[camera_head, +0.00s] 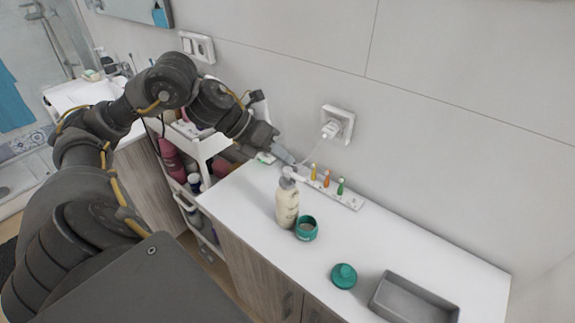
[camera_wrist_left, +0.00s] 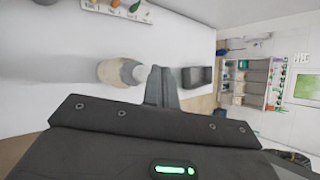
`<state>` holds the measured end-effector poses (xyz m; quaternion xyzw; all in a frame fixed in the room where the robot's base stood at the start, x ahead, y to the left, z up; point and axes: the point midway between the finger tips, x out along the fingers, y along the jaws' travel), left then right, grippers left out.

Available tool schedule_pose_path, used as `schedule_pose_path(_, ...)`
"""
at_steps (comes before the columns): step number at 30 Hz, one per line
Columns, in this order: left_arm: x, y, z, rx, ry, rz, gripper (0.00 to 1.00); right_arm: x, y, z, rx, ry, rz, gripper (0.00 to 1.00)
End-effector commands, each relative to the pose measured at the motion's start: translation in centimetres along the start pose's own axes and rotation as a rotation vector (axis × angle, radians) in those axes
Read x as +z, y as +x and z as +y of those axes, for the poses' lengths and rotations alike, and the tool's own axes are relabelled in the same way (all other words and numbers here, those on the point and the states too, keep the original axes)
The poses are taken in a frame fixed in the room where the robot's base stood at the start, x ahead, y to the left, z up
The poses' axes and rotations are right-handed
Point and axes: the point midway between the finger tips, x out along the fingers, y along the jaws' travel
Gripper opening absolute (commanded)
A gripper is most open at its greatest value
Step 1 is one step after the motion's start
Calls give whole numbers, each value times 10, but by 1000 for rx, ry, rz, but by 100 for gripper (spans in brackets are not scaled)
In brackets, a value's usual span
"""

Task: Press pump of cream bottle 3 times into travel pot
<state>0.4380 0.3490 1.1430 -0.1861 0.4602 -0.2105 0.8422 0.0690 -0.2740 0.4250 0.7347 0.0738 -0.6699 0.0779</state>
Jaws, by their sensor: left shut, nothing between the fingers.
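The cream-coloured pump bottle (camera_head: 287,203) stands upright on the white counter, its pale pump head (camera_head: 288,174) on top. The open green travel pot (camera_head: 306,229) stands at the bottle's lower right, close to its base. A green lid (camera_head: 344,276) lies apart, further right. My left gripper (camera_head: 290,160) is shut and empty, with its tips just above and behind the pump head in the head view. In the left wrist view the closed fingers (camera_wrist_left: 162,88) show beside the bottle (camera_wrist_left: 113,72); the pot is not visible there. My right gripper is not in view.
A white strip with small coloured bottles (camera_head: 327,180) lies along the wall behind the bottle. A grey tray (camera_head: 414,299) sits at the right front. A white cart (camera_head: 200,150) with bottles stands left of the counter (camera_head: 430,245). A plugged-in socket (camera_head: 337,124) is on the wall.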

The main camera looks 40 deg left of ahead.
Motion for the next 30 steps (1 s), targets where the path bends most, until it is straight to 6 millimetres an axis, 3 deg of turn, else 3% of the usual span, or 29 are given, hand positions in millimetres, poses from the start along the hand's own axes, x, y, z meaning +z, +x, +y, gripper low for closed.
schedule_pose_path(11,2,-3,-2,0,0,0,0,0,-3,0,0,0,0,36)
schedule_pose_path(24,23,-32,-24,-1,1,0,0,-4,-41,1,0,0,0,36)
schedule_pose_path(30,26,-35,-26,-1,0,1,0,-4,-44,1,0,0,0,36)
